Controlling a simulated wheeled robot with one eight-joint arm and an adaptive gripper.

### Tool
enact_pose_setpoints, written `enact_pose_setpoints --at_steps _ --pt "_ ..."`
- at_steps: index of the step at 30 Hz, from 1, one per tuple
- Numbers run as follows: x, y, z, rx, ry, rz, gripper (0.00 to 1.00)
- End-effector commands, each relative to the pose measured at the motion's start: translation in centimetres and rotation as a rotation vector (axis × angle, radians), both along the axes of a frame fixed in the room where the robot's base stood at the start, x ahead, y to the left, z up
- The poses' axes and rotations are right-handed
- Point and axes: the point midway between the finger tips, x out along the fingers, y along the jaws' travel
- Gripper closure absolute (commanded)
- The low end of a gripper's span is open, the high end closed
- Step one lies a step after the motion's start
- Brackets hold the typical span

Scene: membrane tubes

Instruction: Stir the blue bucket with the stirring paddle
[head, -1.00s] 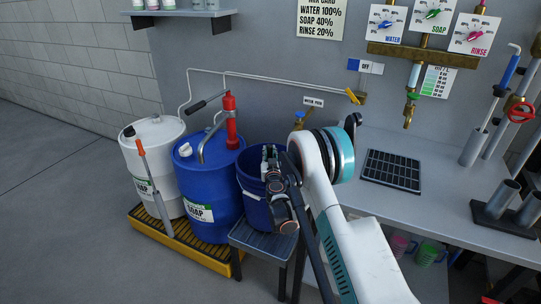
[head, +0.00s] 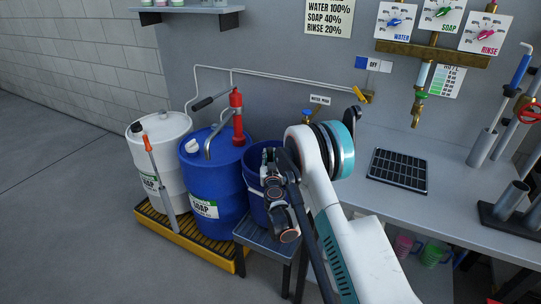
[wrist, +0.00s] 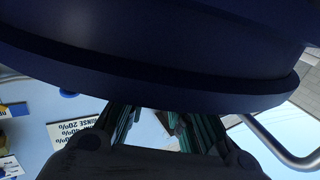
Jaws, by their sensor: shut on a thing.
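The blue bucket (head: 256,208) stands on a small grey stand, right of the large blue soap drum. My gripper (head: 270,166) is at the bucket's rim, with my forearm covering its right side. In the wrist view the bucket's dark blue side and rim (wrist: 150,75) fill the top. My gripper (wrist: 160,112) is right at that rim, its tips partly hidden, and appears shut on the bucket's rim. A grey paddle-like tool with an orange handle (head: 158,178) leans upright against the white drum, apart from my gripper.
The white drum (head: 146,185) and blue soap drum (head: 215,170) stand on a yellow tray (head: 184,237). A red hand pump (head: 237,115) tops the blue drum. The grey bench (head: 450,190) with a black grid mat is on the right. The floor at left is clear.

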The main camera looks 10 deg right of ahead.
Motion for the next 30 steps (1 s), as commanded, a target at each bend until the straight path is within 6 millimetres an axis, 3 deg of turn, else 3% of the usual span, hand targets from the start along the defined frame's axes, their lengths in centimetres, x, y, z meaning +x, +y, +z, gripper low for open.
enact_pose_setpoints --at_steps 3,13,24,30 --pt "-0.8 0.3 0.0 0.000 0.000 0.000 1.00" --pt "-1.0 0.2 0.0 0.000 0.000 0.000 1.00" --pt "-3.4 -1.3 0.0 0.000 0.000 0.000 1.00" --pt "-3.5 -1.4 0.0 0.000 0.000 0.000 1.00"
